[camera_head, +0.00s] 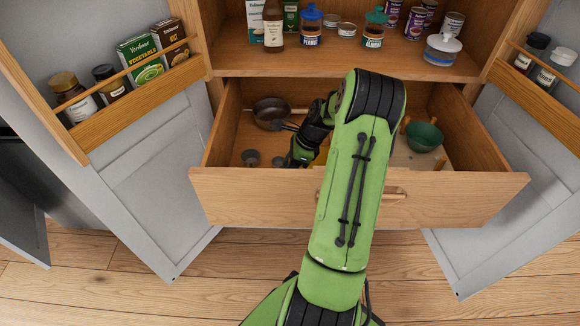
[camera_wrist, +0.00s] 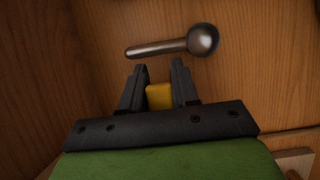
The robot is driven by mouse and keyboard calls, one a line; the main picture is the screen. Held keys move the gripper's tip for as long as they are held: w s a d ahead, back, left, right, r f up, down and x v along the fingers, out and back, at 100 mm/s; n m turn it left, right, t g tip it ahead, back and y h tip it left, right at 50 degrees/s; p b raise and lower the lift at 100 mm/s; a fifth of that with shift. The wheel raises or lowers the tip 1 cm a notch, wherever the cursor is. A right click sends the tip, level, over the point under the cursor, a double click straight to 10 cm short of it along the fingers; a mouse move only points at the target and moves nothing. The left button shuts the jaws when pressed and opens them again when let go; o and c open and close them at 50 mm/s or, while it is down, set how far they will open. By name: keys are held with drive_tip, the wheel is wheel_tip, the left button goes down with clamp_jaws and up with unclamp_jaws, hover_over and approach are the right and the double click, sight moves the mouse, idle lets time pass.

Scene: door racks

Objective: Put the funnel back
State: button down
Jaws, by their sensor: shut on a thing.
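My gripper (camera_wrist: 158,85) is shut on a small yellow piece in the wrist view, which appears to be the funnel (camera_wrist: 159,97). Only a blocky part of it shows between the two black fingers, so its full shape is hidden. In the head view my gripper (camera_head: 298,155) is down inside the open drawer (camera_head: 250,190), left of its middle. A bit of yellow shows beside it, mostly covered by my arm. A metal scoop (camera_wrist: 203,40) with a round end lies just beyond the fingertips in the wrist view, apart from them.
The drawer also holds a dark pan (camera_head: 270,112), small grey cups (camera_head: 250,158) and a green bowl (camera_head: 423,137) at the right. A shelf (camera_head: 345,64) with jars and bottles is above. Open doors with racks (camera_head: 140,95) flank both sides.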

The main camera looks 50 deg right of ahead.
drive_tip(key=shift+f, duration=0.15)
drive_tip(key=c, duration=0.8)
unclamp_jaws()
drive_tip(key=shift+c, duration=0.2)
